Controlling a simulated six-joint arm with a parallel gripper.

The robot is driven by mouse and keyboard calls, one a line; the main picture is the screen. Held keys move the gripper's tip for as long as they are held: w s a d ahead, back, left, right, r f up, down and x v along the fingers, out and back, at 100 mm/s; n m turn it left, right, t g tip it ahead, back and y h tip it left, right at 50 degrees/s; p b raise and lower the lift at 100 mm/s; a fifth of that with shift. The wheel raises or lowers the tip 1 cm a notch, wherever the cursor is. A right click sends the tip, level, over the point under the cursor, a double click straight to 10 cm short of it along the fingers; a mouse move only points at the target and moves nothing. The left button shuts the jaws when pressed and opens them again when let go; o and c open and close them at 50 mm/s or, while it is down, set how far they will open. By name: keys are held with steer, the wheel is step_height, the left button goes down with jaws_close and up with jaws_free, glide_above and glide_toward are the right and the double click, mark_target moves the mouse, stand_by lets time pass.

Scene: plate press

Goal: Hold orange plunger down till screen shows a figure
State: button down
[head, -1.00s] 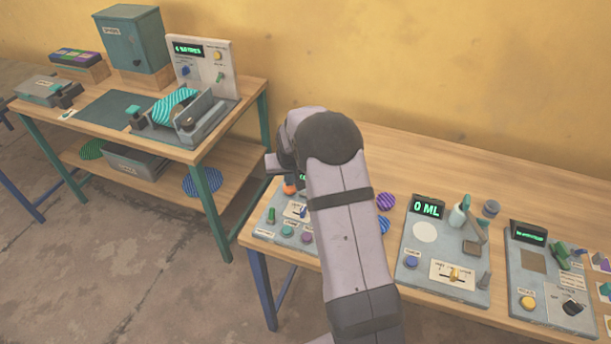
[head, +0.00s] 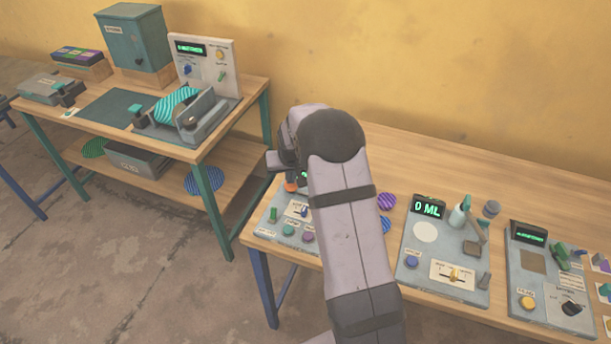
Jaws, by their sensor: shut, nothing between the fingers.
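The orange plunger (head: 290,187) shows as a small orange spot at the back of the left panel (head: 268,232) on the near bench. My gripper (head: 286,175) is shut and empty, right above the plunger. Its fingertips are small and partly hidden by my wrist, so I cannot tell whether they touch the plunger. A screen (head: 304,174) with green lettering sits just right of the plunger. My arm hides most of it, and I cannot read it.
The left panel carries green and purple knobs. A panel with a "0 ML" screen (head: 428,208) and another dark-screened panel (head: 528,235) stand to the right. Striped discs (head: 386,202) lie beside my arm. A second bench (head: 235,110) with a machine stands at the left.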

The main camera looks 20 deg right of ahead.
steer(key=shift+r+p, duration=1.15)
steer(key=shift+r, duration=0.8)
steer(key=shift+s+a+r, duration=0.1)
steer(key=shift+s, duration=0.05)
steer(key=s+a+r+n+g, duration=0.1)
steer(key=s+a, duration=0.2)
steer(key=s, duration=0.8)
steer(key=s+a+r+n+g, duration=0.1)
steer(key=s+a, duration=0.3)
steer(key=s, duration=0.7)
steer(key=s+a+r+n+g+y, duration=0.1)
steer(key=s+a+r+g, duration=0.1)
steer(key=s, duration=1)
steer(key=shift+a+r, duration=0.3)
steer(key=shift+a, duration=0.5)
steer(key=shift+w, duration=0.1)
step_height(320, 180, down, 17)
steer(key=b, duration=1.7)
